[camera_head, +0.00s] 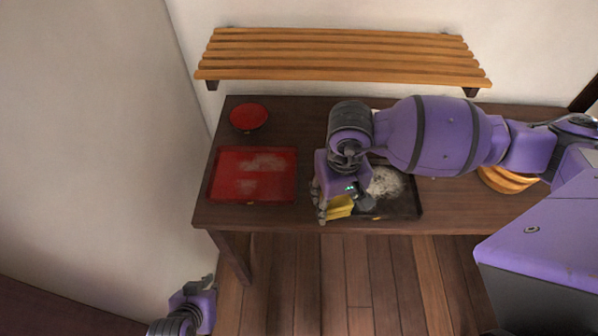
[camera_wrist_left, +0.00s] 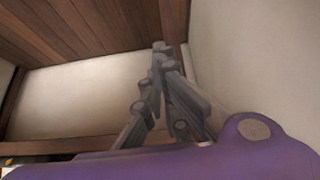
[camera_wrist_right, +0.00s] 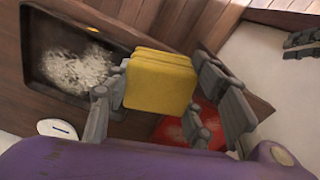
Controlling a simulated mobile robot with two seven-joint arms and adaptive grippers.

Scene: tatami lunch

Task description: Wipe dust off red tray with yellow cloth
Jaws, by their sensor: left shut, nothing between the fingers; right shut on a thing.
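The red tray (camera_head: 225,185) lies on the left part of the dark table, with pale dust patches (camera_head: 264,162) on it. It also shows in part in the right wrist view (camera_wrist_right: 210,119), behind the fingers. The yellow cloth (camera_wrist_right: 160,80) is a thick folded block in my right gripper (camera_wrist_right: 165,95), which is shut on it. In the head view the cloth (camera_head: 340,207) is over the table's front part, right of the red tray and apart from it. My left gripper (camera_head: 208,283) is low at the left, off the table. Its fingers (camera_wrist_left: 160,55) are shut and empty in the left wrist view.
A black tray (camera_head: 408,208) with a white grainy heap (camera_head: 385,183) lies right of the cloth, partly hidden by my right arm. A red round dish (camera_head: 248,117) stands behind the red tray. A slatted wooden shelf (camera_head: 340,58) is on the wall. Wooden round ware (camera_head: 505,180) is at right.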

